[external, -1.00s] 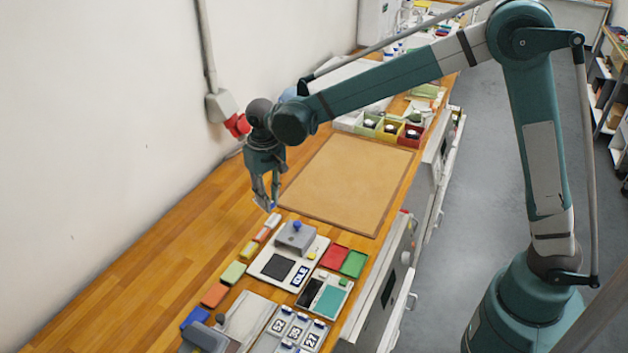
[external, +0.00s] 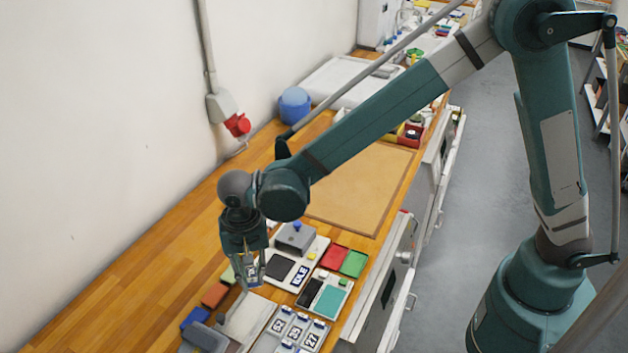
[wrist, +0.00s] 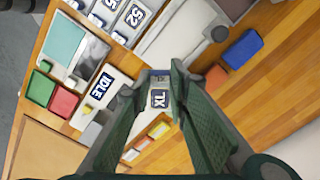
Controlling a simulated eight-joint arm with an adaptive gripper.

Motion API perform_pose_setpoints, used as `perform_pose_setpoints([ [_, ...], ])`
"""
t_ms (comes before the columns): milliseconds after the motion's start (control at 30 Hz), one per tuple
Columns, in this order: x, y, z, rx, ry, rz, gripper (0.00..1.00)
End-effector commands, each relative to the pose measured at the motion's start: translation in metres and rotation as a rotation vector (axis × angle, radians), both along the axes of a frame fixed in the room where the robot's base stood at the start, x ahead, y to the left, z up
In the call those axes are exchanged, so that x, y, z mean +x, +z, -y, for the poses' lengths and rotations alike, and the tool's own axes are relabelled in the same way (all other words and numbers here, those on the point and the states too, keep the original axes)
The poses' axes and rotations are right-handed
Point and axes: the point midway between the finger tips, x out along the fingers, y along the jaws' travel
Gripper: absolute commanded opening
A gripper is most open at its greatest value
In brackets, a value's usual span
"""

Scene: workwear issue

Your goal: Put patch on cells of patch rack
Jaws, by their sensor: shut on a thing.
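My gripper (external: 251,284) hangs over the wooden bench, left of the stamping plates. Its fingers are shut on a small patch (wrist: 160,99), dark with pale lettering and a blue edge, which shows between the fingertips in the wrist view. The patch is held above the bench. The grey patch rack (external: 266,339) lies at the bottom of the external view, right of and nearer than my gripper. Several of its cells hold dark patches with white numbers. The picture edge cuts off part of the rack.
A plate labelled IDLE (external: 301,275), red (external: 334,258) and green (external: 354,263) pads and a teal pad (external: 330,300) lie right of my gripper. An orange block (external: 215,294) and a blue block (external: 195,318) lie to the left. The left bench strip is clear.

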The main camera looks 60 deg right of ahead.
Motion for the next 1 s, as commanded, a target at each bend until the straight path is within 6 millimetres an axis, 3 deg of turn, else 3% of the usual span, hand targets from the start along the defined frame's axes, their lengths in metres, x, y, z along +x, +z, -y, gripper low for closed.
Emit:
perform_pose_setpoints([
  [200, -0.036, -0.002, -0.051, 0.000, -0.101, 0.000, 0.12],
  [500, -0.082, -0.007, -0.104, 0.000, -0.231, 0.000, 0.12],
  [700, -0.099, -0.010, -0.120, 0.000, -0.278, 0.000, 0.12],
  [1000, -0.102, -0.011, -0.124, 0.000, -0.291, 0.000, 0.12],
])
